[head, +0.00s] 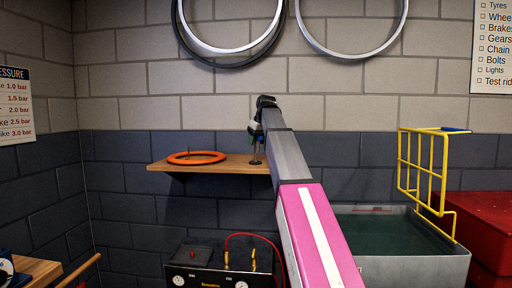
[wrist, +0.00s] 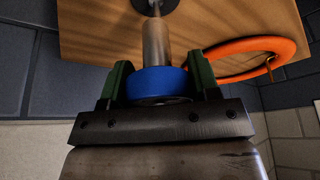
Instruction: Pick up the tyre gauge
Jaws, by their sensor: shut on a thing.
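The thing in my gripper has a round blue head (wrist: 158,83), a pale metal stem and a dark round foot. I take it for the tyre gauge. My gripper (wrist: 159,74) has its green fingers on either side of the blue head, shut on it. In the head view my gripper (head: 255,127) is over the right part of the wooden shelf (head: 220,163), with the gauge's thin stem (head: 256,149) below it. The gauge is upright, its foot at or close to the shelf top; whether it touches is not clear.
An orange ring (head: 196,158) lies on the shelf left of the gauge. Wheel rims (head: 230,48) hang on the wall above. A yellow wire rack (head: 425,170) stands at a grey tank (head: 400,265) on the right. A black gauge box (head: 215,282) with a red hose is below.

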